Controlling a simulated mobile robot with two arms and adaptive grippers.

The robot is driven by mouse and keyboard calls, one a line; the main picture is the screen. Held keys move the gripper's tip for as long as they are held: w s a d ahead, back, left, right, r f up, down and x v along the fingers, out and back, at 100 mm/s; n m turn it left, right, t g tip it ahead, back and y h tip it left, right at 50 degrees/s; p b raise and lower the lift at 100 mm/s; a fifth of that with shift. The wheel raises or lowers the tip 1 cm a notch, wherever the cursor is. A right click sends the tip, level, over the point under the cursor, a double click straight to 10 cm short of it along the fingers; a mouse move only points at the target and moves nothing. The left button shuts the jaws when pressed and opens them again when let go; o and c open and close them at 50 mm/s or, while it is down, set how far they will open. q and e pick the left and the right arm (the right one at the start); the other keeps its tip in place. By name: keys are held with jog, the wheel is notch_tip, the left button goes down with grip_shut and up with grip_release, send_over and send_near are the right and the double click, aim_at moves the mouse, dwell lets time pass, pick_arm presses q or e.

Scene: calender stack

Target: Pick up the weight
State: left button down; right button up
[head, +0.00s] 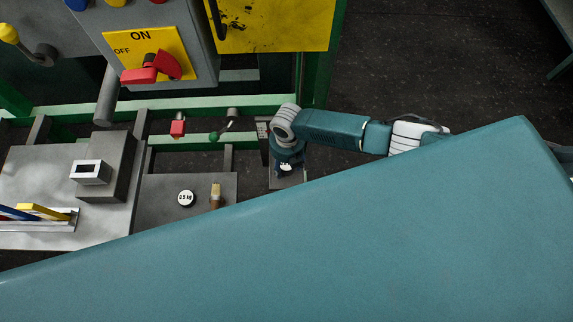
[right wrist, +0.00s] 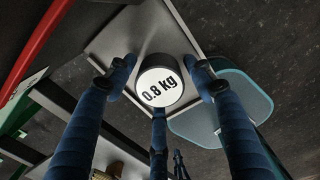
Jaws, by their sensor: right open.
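A dark round weight with a white top marked "0.8 kg" (right wrist: 160,87) stands on a grey metal plate (right wrist: 112,42) in the right wrist view. My right gripper (right wrist: 162,72) is open, with its blue fingers spread around the weight: one on the left, one on the right, one below. Whether any finger touches it, I cannot tell. In the head view my right gripper (head: 289,172) points down over a small grey plate (head: 290,183) and mostly hides what is under it. My left gripper is not in view.
A second weight marked "0.5 kg" (head: 186,198) and a small brown-handled item (head: 215,196) lie on a grey top to the left. Further left is a block with a square opening (head: 91,172). A red-handled switch box (head: 157,70) and green frame rails (head: 200,108) stand behind.

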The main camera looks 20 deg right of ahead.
grip_shut()
jog(key=shift+w+r, duration=0.1)
